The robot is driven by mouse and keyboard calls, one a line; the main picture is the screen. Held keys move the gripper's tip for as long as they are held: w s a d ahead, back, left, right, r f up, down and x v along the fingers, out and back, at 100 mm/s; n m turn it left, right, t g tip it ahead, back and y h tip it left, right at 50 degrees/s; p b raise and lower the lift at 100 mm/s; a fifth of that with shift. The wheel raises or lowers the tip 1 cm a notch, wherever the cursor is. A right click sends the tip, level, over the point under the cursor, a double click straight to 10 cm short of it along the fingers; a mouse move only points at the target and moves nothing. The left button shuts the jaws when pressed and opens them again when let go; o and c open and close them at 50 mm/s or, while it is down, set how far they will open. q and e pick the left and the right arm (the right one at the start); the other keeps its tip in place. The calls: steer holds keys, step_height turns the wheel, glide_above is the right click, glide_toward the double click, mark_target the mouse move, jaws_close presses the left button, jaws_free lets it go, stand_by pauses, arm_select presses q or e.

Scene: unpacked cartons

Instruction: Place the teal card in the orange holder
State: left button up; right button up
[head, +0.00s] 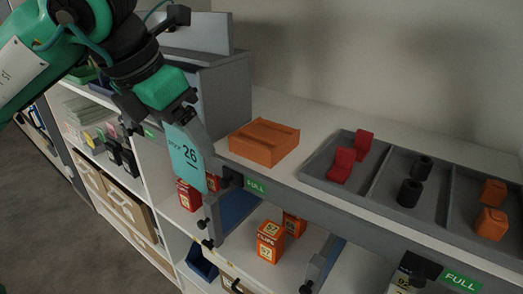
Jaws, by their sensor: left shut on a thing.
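My left gripper (178,116) comes in from the upper left and is shut on the teal card (187,158), by its upper end. The orange holder (264,142) is a low block with raised ridges and slots, lying on the top shelf. The card looks apart from the holder. My right gripper is not in view.
A grey divided tray (376,170) right of the holder bears red, black and orange pieces. A grey bin (225,92) stands behind the gripper. Orange cartons (270,242) stand on the shelf below. Green "FULL" labels mark the front edge.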

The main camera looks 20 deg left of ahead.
arm_select(q)
steer(key=shift+r+n, duration=0.25)
steer(key=shift+n, duration=0.25)
steer(key=w+d+f+p, duration=0.1)
steer(key=w+d, duration=0.1)
steer(key=w, duration=0.3)
steer(key=w+d+f+p, duration=0.1)
steer(key=w+d+p, duration=0.1)
steer(key=w, duration=0.4)
steer(key=w+d+f+p, duration=0.1)
steer(key=w+d+p, duration=0.1)
steer(key=w, duration=0.3)
steer(key=shift+w+f, duration=0.25)
steer(key=shift+w, duration=0.1)
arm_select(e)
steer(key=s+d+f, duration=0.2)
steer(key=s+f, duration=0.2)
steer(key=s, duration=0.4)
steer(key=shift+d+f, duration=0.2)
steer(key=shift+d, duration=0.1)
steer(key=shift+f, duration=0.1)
